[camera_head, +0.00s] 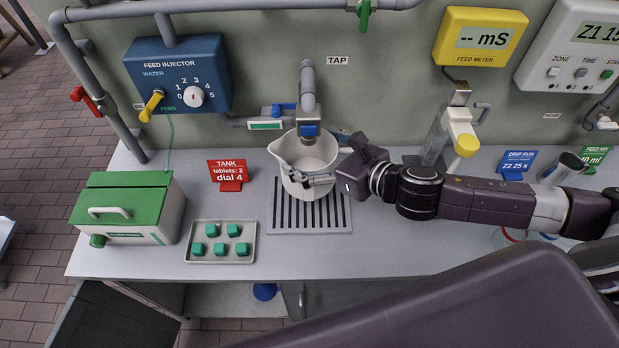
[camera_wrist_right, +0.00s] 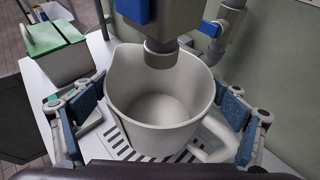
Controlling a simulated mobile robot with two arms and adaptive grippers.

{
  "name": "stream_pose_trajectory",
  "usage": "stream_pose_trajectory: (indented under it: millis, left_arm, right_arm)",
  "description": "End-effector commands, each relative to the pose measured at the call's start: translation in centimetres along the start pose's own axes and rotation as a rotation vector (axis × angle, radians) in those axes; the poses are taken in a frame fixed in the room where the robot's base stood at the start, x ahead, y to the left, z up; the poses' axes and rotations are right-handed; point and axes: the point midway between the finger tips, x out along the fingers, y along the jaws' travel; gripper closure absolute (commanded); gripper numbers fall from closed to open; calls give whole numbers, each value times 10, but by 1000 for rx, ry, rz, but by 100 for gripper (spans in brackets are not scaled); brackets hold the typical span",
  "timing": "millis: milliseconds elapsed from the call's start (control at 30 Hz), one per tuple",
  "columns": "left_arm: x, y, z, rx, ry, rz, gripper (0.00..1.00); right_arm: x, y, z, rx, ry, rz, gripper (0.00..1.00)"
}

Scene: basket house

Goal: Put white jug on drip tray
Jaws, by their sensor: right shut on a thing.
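The white jug (camera_head: 305,157) is upright under the tap (camera_head: 308,95), over the back part of the slatted drip tray (camera_head: 283,229). I cannot tell whether its base touches the slats. In the right wrist view the white jug (camera_wrist_right: 158,128) has its mouth under the tap spout (camera_wrist_right: 161,54), and it looks empty. My right gripper (camera_head: 308,178) reaches in from the right and is shut on the jug. Its blue pads lie on either side of the jug in the wrist view, with the jug's handle (camera_wrist_right: 214,143) at the lower right. My left gripper is out of view.
A metal tray (camera_head: 221,256) with several green cubes sits left of the drip tray. A green-lidded box (camera_head: 125,208) and a red tank card (camera_head: 230,172) stand farther left. A dispenser (camera_head: 460,130) stands at the right. The counter front is clear.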

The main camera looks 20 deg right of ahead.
Motion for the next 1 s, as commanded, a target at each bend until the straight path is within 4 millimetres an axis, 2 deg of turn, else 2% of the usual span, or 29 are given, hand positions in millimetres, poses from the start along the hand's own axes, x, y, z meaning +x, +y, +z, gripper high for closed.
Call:
stream_pose_trajectory:
  millis: [100,533,1000]
  left_arm:
    - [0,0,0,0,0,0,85]
    - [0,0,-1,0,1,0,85]
    - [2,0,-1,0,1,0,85]
  right_arm:
    - [9,1,-25,4,5,0,51]
    - [30,1,-74,3,2,0,51]
    - [34,0,-84,-1,0,1,51]
